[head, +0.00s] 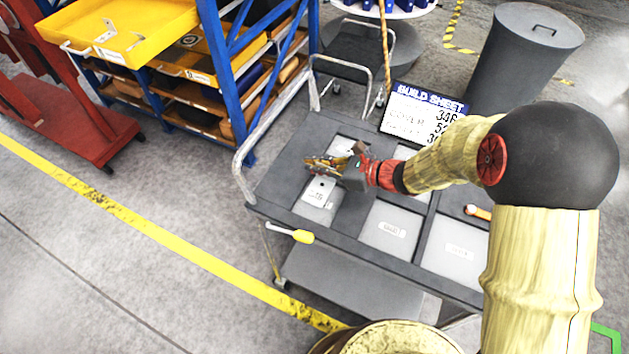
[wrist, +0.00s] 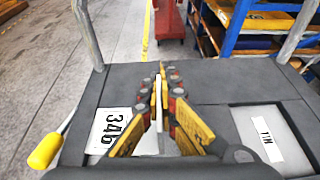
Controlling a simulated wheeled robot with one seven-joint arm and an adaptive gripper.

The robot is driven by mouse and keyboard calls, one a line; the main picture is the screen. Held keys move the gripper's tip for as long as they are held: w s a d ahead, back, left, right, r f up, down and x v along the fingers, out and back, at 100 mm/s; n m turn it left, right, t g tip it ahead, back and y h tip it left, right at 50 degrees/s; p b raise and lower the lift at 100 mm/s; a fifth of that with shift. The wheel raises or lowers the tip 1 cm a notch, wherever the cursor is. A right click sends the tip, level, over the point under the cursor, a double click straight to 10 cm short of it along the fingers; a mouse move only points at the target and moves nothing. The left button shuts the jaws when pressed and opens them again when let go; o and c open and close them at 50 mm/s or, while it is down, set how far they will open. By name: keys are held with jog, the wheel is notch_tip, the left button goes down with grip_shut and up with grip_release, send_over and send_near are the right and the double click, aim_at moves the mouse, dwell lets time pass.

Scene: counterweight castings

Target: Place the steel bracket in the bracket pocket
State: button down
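My gripper (head: 328,166) is low over the left part of the grey cart top (head: 290,165). In the wrist view its yellow fingers (wrist: 160,88) are closed in on a thin pale plate, which looks like the steel bracket (wrist: 154,138). The plate stands upright between the fingers; its far end is mostly hidden by them. Below and beside it lies a pale pocket (head: 313,205) with a label reading 346 (wrist: 115,128). I cannot read which pocket is the bracket pocket. Whether the plate touches the pocket floor is unclear.
Other labelled pale pockets (head: 385,236) (head: 455,262) lie to the right. A build sheet (head: 421,113) stands at the back edge. An orange-handled item (head: 478,211) lies at right. A yellow handle (head: 303,236) sticks out in front. Blue shelving (head: 225,80) stands behind left.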

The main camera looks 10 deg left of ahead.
aim_at(320, 177)
jog(key=shift+f+b, duration=0.75)
jog(key=shift+f, duration=1.65)
jog(key=shift+f, duration=0.2)
jog(key=c, duration=2.4)
grip_release()
jog(key=shift+o, duration=0.4)
jog(key=shift+r, duration=0.15)
